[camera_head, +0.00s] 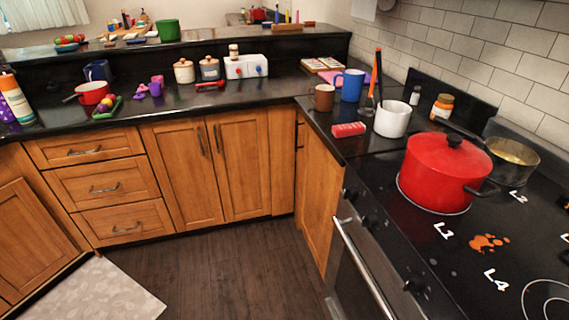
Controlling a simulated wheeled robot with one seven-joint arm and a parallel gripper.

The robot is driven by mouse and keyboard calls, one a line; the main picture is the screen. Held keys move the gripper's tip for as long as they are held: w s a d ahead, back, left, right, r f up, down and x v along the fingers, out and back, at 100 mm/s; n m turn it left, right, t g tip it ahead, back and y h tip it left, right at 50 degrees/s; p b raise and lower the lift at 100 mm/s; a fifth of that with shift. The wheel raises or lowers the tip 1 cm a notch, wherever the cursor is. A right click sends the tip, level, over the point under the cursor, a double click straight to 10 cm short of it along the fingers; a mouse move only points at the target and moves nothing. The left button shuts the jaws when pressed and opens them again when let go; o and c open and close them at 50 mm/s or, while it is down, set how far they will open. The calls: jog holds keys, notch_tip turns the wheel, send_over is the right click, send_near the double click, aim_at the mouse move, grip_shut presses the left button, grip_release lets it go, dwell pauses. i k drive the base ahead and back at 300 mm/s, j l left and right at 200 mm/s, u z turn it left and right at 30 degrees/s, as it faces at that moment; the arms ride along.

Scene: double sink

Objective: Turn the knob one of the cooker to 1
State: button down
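My gripper is not in this view.
A large lidded red pot (436,172) stands on the cooktop, with a pan (513,156) behind it. The oven handle (362,265) sticks out below the knobs. A white cup (393,118) stands beyond the cooktop. The wooden floor (220,270) in front is clear.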

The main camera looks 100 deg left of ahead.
aim_at(350, 193)
jog(key=u, duration=2)
jog(key=i+j+u, duration=0.15)
jog(key=j, duration=0.25)
jog(key=i+j+u, duration=0.2)
jog(key=j, duration=0.25)
jog(key=i+j+u, duration=0.15)
jog(key=j, duration=0.2)
jog(key=i, duration=0.05)
